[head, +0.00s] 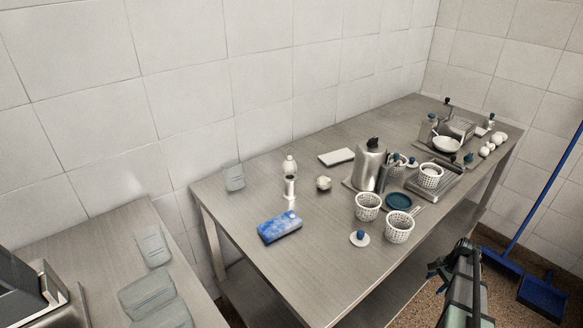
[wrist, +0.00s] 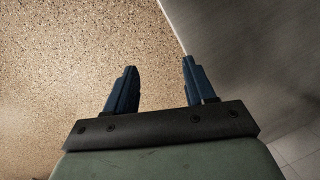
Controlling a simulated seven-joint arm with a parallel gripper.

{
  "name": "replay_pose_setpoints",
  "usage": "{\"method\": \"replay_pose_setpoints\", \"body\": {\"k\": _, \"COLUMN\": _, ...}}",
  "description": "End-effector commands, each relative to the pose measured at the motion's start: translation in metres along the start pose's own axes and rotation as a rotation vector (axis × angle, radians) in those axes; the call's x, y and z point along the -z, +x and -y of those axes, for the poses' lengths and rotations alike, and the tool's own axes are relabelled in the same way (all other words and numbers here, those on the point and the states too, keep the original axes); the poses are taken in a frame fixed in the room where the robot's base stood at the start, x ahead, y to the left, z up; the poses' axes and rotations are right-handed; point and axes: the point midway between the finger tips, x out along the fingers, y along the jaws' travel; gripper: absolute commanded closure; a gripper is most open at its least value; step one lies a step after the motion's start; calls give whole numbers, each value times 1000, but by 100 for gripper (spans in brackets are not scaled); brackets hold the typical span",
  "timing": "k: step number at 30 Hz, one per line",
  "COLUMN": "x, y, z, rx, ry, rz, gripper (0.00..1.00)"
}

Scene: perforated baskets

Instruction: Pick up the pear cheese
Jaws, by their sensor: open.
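A small pale, pear-shaped thing (head: 290,165), which looks like the pear cheese, stands near the back edge of the steel table, toward its left end. A rounder whitish lump (head: 323,183) lies to its right; I cannot tell for sure which of the two is the cheese. My gripper (head: 437,268) is at the table's front right side, well apart from both. In the wrist view my gripper (wrist: 160,70) is open, with nothing between its two blue fingers. Neither pale thing shows in the wrist view.
The steel table (head: 235,220) holds a blue packet (head: 279,227), a silver cylinder (head: 290,188), a tall metal canister (head: 369,165) and white perforated baskets (head: 399,228). The table's front left is mostly clear. A blue broom (head: 540,190) stands at the right.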

Motion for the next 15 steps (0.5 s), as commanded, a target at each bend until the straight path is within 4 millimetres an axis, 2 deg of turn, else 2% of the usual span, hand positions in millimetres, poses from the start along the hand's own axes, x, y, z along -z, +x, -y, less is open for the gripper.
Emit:
{"method": "replay_pose_setpoints", "body": {"k": 1, "x": 25, "y": -18, "z": 6, "rx": 25, "ry": 40, "rz": -19, "gripper": 46}}
{"method": "replay_pose_setpoints", "body": {"k": 3, "x": 50, "y": -42, "z": 9, "rx": 55, "ry": 93, "rz": -41, "gripper": 46}}
{"method": "replay_pose_setpoints", "body": {"k": 9, "x": 110, "y": -108, "z": 16, "rx": 128, "ry": 221, "rz": -93, "gripper": 46}}
{"method": "replay_pose_setpoints", "body": {"k": 11, "x": 120, "y": -126, "z": 22, "rx": 140, "ry": 243, "rz": -105, "gripper": 46}}
{"method": "replay_pose_setpoints", "body": {"k": 15, "x": 129, "y": -167, "z": 51, "rx": 149, "ry": 272, "rz": -130, "gripper": 46}}
